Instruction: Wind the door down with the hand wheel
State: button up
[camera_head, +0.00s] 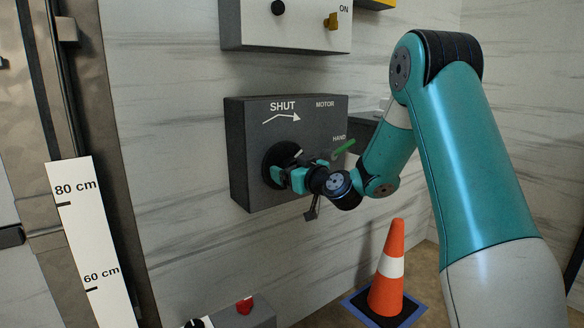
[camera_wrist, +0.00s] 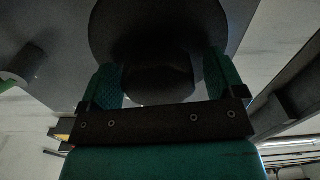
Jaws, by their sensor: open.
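The hand wheel (camera_head: 277,153) is a round black disc on the front of a dark grey wall box (camera_head: 240,130). The box is marked SHUT with a curved arrow, MOTOR and HAND. A green lever (camera_head: 345,147) points toward HAND. My gripper (camera_head: 286,174) is at the wheel and hides part of its face. In the wrist view the wheel (camera_wrist: 125,30) fills the top middle, and a dark rounded part of it lies between the two teal fingers of my gripper (camera_wrist: 163,80). The fingers are apart; I cannot tell whether they touch it.
A height scale (camera_head: 80,240) marked 80 cm and 60 cm stands left beside a metal frame (camera_head: 75,100). A switch box (camera_head: 290,35) hangs above. A box with a red button (camera_head: 244,306) is below. An orange cone (camera_head: 388,270) stands on the floor at right.

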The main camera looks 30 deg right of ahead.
jog(key=shift+c, duration=0.2)
jog(key=c, duration=0.9)
jog(key=m, duration=0.5)
jog(key=shift+d+m, duration=0.1)
jog(key=shift+m, duration=0.3)
jog(key=m, duration=0.4)
jog(key=shift+f+m+p, duration=0.1)
jog(key=shift+m+p, duration=0.2)
jog(key=shift+m, duration=0.1)
jog(key=o, duration=0.9)
